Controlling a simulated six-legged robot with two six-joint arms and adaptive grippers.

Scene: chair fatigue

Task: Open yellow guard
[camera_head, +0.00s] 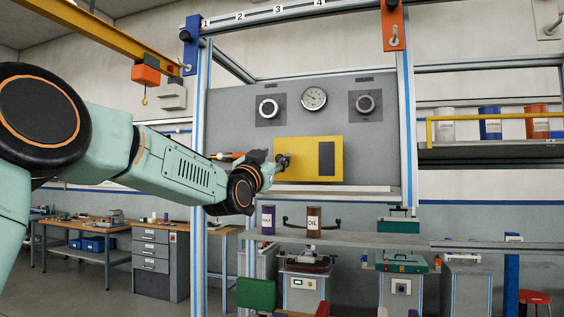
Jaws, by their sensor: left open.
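The yellow guard (300,158) is a flat rectangular panel on the grey board in the middle of the view. It has a dark upright rectangle on its right part and sits closed against the board as far as I can tell. My left arm comes in from the left, and my left gripper (284,161) is at the guard's left part, in front of it. The gripper is open. It looks small and dark here, and I cannot tell whether it touches the guard. It hides part of the guard's left side. My right gripper is not in view.
The grey board (235,130) carries a gauge (313,98) and two round dials above the guard. A shelf (370,241) below holds a purple can (268,220) and a brown oil can (314,222). Metal frame posts stand on both sides. A workbench is at the far left.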

